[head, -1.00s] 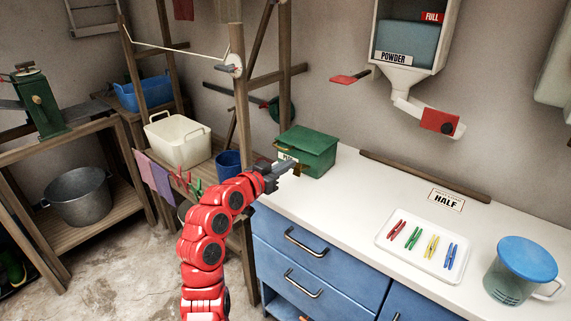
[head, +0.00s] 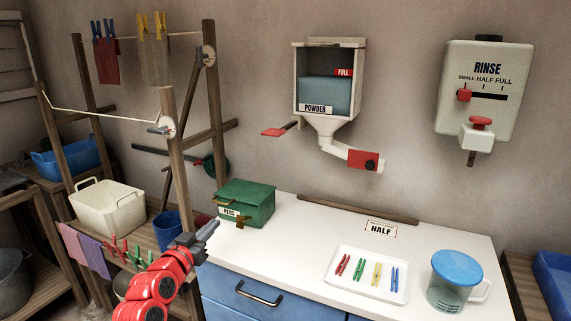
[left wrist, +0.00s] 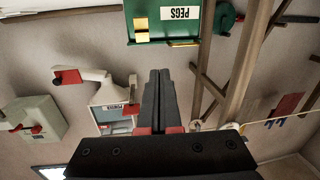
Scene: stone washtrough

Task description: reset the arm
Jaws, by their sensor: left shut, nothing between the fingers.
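My left gripper (head: 207,230) is at the end of the red arm in the lower middle of the head view. It is shut and empty, in front of the green pegs box (head: 246,203) and the left end of the white counter. In the left wrist view my left gripper (left wrist: 159,76) shows with its fingers together, and the green pegs box (left wrist: 178,20) is at the top of that picture, apart from the fingertips. My right gripper is in neither view.
On the white counter (head: 310,235) stand a tray (head: 342,284) with several coloured pegs and a blue-lidded jug (head: 456,280). A powder dispenser (head: 327,85) and a rinse tank (head: 485,95) hang on the wall. A wooden drying frame (head: 178,170) stands at left, near my arm.

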